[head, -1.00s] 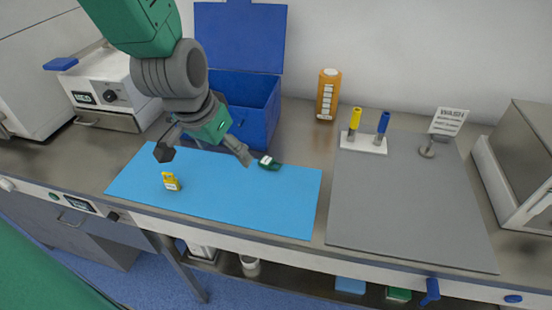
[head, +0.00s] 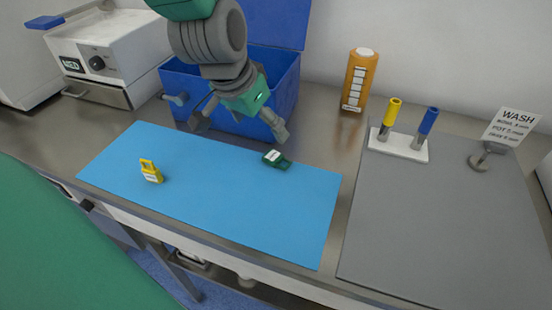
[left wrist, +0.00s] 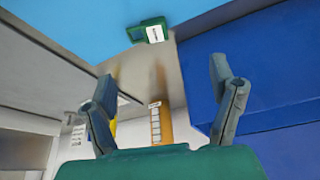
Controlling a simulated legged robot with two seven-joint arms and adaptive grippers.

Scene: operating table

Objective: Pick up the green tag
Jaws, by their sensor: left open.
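The green tag (head: 277,160) lies near the far edge of the blue mat (head: 220,205), with a white label on it. It also shows in the left wrist view (left wrist: 148,31), beyond the fingertips and between their lines. My left gripper (head: 238,127) is open and empty, above and to the left of the tag, in front of the blue box. Its right finger shows close to the tag in the head view, but the tag is not between the fingers. In the left wrist view both fingers (left wrist: 163,80) are spread apart. My right gripper is not in view.
A yellow tag (head: 151,171) stands on the mat's left part. The open blue box (head: 283,85) is behind my left gripper. An orange bottle (head: 358,80) and a white holder (head: 398,148) with yellow and blue handles stand to the right, by a grey mat (head: 440,220).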

